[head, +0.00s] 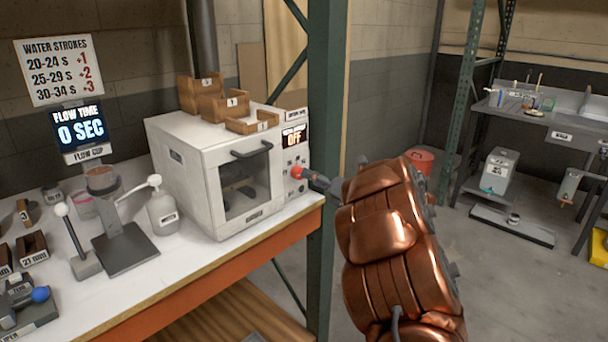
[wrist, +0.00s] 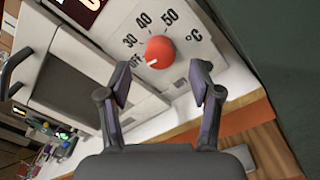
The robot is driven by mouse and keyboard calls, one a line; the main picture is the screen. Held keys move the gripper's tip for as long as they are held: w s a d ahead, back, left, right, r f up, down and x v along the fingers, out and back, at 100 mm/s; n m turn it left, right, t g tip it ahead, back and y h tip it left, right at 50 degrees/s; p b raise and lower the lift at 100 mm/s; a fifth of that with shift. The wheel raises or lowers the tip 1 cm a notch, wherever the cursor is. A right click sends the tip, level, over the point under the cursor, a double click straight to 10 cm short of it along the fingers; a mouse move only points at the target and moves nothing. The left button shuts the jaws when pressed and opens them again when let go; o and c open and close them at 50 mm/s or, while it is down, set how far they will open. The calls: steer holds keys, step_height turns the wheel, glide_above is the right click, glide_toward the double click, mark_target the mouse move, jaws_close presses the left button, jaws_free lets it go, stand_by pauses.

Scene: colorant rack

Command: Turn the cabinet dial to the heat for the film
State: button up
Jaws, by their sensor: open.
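The white cabinet (head: 205,175) stands on the bench, with a window door and a display (head: 294,136) reading OFF. Its red dial (head: 297,172) is on the right of the front face. In the wrist view the dial (wrist: 159,52) has marks Off, 30, 40, 50 and °C around it, and its white pointer is toward Off. My gripper (wrist: 163,90) is open, its two fingers apart, with the dial ahead of and between them, not gripped. In the head view my copper-coloured arm reaches in from the right and the gripper is close to the dial; its fingertips are hard to make out.
A green rack post (head: 325,150) stands just right of the cabinet. Wooden trays (head: 213,98) sit on the cabinet. A spray bottle (head: 162,213) and a stand (head: 124,250) are left of it. A wall sign (head: 59,70) lists water strokes; the flow time display (head: 80,127) reads 0 SEC.

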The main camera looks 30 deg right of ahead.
mark_target(298, 173)
steer(key=shift+p+x, duration=0.3)
steer(key=shift+x, duration=1.8)
steer(key=c, duration=1.1)
